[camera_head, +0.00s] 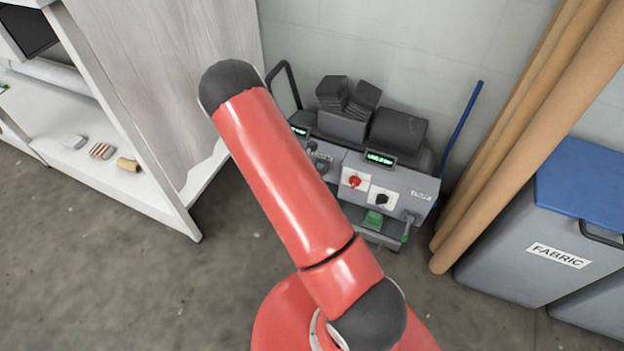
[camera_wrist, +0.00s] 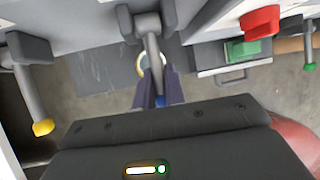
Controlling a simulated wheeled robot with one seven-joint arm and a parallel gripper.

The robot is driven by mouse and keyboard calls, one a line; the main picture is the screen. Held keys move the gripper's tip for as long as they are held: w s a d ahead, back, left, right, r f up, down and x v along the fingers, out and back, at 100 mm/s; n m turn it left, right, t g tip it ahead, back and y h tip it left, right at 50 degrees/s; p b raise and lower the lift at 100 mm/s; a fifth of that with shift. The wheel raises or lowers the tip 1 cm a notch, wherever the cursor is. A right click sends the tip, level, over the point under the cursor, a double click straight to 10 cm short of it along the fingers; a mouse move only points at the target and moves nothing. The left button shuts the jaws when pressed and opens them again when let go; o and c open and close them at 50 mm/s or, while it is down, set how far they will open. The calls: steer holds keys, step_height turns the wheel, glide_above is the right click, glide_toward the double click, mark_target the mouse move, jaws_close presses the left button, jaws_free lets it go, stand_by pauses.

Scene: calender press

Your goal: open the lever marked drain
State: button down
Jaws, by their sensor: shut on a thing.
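In the wrist view, my gripper (camera_wrist: 159,84) is shut on a grey lever (camera_wrist: 152,48) that runs from a dark pivot block on the machine front. A bit of blue shows at the lever's end between the fingers. To its left is a lever with a yellow tip (camera_wrist: 43,127), and to its right one with a green tip (camera_wrist: 309,66). The green-tipped lever also shows in the head view (camera_head: 407,229). No drain label is readable in either view. In the head view, my red arm hides the gripper and the held lever.
The grey press (camera_head: 345,165) stands by the wall, with a red knob (camera_head: 354,181) and a black knob (camera_head: 381,199) on its panel. Brown rolls (camera_head: 500,150) and a fabric bin (camera_head: 520,240) stand to the right. A white shelf (camera_head: 120,165) is at left. The floor in front is clear.

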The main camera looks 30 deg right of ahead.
steer(key=c, duration=1.6)
jaws_free()
steer(key=shift+s+a+f, duration=0.15)
steer(key=shift+a, duration=0.1)
steer(key=shift+o, duration=0.6)
steer(key=shift+d, duration=0.1)
steer(key=shift+r, duration=0.2)
steer(key=shift+a+r, duration=0.2)
steer(key=shift+r, duration=0.15)
steer(key=p+v, duration=0.2)
steer(key=v, duration=0.4)
steer(key=shift+a+r, duration=0.25)
steer(key=shift+r, duration=0.05)
